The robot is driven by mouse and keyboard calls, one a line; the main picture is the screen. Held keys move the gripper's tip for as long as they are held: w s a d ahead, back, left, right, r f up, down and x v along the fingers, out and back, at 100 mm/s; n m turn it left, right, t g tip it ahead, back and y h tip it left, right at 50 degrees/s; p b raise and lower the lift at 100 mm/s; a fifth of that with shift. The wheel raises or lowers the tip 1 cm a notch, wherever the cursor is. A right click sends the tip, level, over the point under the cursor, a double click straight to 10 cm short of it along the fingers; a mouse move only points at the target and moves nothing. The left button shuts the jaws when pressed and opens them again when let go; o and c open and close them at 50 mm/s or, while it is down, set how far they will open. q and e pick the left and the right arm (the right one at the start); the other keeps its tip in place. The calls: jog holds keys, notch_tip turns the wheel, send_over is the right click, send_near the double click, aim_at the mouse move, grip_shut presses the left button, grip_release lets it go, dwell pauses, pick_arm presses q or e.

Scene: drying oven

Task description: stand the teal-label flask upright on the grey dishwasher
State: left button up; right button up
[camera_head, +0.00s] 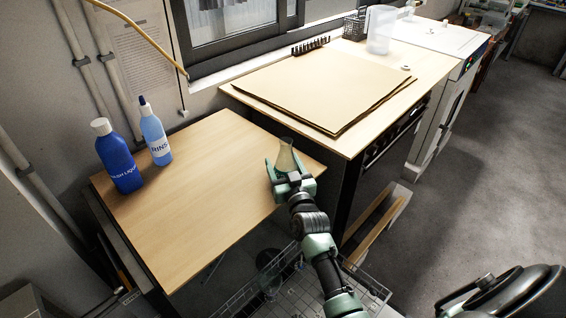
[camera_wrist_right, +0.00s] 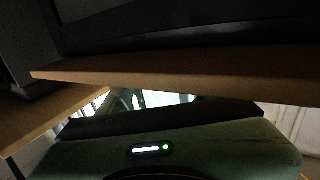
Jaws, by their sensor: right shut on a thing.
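My right gripper (camera_head: 291,180) is shut on a small clear flask (camera_head: 285,155) with a narrow neck. The flask looks roughly upright, at the right edge of the left wooden top (camera_head: 205,215). I cannot tell whether it touches the top, and I cannot make out its label colour. A wire rack (camera_head: 240,297) sticks out below this top, so the top seems to belong to the dishwasher, whose grey body is mostly hidden. The wrist view is dark and mostly filled by my gripper body and a wooden edge (camera_wrist_right: 180,78). My left gripper is not in view.
A dark blue bottle (camera_head: 119,165) and a light blue rinse bottle (camera_head: 156,140) stand at the top's back left. Its middle is clear. A higher bench (camera_head: 425,65) on the right carries flat boards (camera_head: 325,85), a clear container (camera_head: 380,30) and a black basket (camera_head: 354,26).

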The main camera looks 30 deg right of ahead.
jog(key=shift+f, duration=0.2)
dwell(0.4)
jog(key=o, duration=1.7)
jog(key=s, duration=0.2)
jog(key=s+a, duration=0.1)
jog(key=s, duration=0.2)
jog(key=s+b, duration=0.1)
jog(key=s, duration=0.1)
jog(key=shift+s+a, duration=0.25)
jog(key=shift+s, duration=0.1)
